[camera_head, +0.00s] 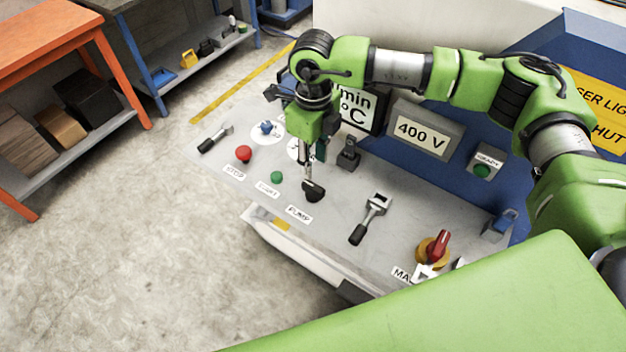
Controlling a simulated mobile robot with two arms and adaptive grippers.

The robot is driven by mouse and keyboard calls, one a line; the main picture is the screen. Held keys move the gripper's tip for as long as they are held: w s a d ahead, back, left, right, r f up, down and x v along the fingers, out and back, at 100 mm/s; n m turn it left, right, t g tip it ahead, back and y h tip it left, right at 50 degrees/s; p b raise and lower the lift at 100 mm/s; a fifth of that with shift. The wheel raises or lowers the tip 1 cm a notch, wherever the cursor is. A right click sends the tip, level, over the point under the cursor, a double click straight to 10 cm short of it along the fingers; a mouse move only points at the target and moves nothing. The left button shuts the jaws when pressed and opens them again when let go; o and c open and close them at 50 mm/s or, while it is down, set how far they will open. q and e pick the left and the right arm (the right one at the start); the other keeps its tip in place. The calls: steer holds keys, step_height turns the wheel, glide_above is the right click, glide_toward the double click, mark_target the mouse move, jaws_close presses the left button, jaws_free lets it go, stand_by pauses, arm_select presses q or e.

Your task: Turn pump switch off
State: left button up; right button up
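The pump switch (314,194) is a black rotary knob on the grey panel, just behind the white PUMP label (298,214). My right gripper (307,176) points down from the green wrist, with its thin fingertip at the knob's upper left edge. Contact with the knob cannot be made out. The finger gap is too small and partly hidden to tell whether it is open. My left gripper is not in view.
The panel (225,150) also carries a red STOP button (243,153), a green LIGHT button (277,177), a black-handled lever (370,220) and a red-and-yellow main switch (434,247). A 400 V display (424,134) stands behind. Orange shelving (60,40) is at left; the floor between is clear.

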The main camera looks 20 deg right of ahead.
mark_target(313, 186)
step_height(313, 186, down, 9)
steer(key=p, duration=0.3)
steer(key=shift+r, duration=0.1)
steer(key=shift+f, duration=0.45)
jaws_close()
